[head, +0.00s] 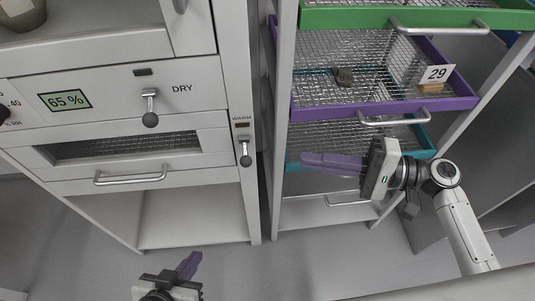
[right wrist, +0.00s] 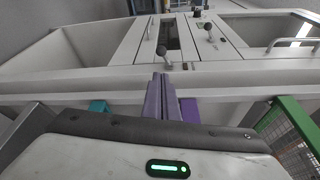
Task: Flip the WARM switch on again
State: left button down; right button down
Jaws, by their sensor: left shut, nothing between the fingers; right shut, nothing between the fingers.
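The WARM switch (head: 244,152) is a small lever with a dark ball on the narrow right post of the grey cabinet, under its label. Its ball hangs down, and the small lamp window (head: 242,125) above it looks dark. In the right wrist view the lever (right wrist: 162,52) stands just beyond my fingertips. My right gripper (head: 305,160) is shut and empty, its purple fingers pointing left toward the switch, with a gap between. It also shows in the right wrist view (right wrist: 160,78). My left gripper (head: 194,258) is shut and empty, low in front of the cabinet.
The DRY lever (head: 150,108) hangs down beside a 65 % display (head: 65,100). A drawer handle (head: 130,177) sticks out below. Right of the cabinet, a rack holds green (head: 350,17), purple (head: 385,108) and teal (head: 428,140) mesh trays, close to my right gripper.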

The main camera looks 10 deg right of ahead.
send_near(245, 152)
jog(key=w+a+f, duration=0.2)
jog(key=w+a, duration=0.1)
jog(key=a, duration=0.2)
jog(key=shift+p, duration=0.35)
